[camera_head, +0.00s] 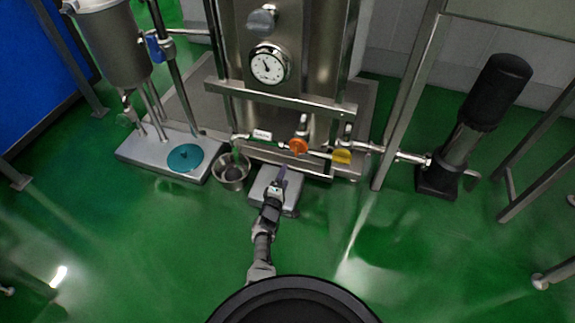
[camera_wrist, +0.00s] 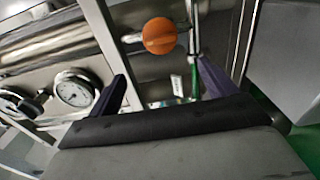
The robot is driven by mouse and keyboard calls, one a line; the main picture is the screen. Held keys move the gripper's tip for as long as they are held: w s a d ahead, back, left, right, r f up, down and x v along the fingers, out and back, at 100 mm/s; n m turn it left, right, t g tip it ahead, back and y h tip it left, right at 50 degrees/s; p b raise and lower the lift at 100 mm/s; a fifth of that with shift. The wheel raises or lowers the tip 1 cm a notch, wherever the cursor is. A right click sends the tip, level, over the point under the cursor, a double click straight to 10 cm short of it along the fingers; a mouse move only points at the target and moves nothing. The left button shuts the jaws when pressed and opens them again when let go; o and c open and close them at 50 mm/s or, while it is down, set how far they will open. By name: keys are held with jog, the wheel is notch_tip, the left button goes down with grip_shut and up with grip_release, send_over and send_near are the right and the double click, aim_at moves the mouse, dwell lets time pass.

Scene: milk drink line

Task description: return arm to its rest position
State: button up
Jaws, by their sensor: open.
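My gripper (camera_head: 282,176) is at the end of my arm, stretched forward from my base toward the lower front of the steel tank unit. Beyond the fingers are an orange knob (camera_wrist: 160,36), a small pipe, and a round dial gauge (camera_wrist: 74,92) on the left. I cannot tell how far the fingertips are from the pipework.
An orange valve (camera_head: 298,146) and a yellow valve (camera_head: 341,156) sit on the pipe by my gripper. A metal bucket (camera_head: 231,171) stands to the left, near a teal disc (camera_head: 185,158). A black pump (camera_head: 485,100) stands right.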

jog(key=shift+s+a, duration=0.1)
jog(key=shift+s, duration=0.3)
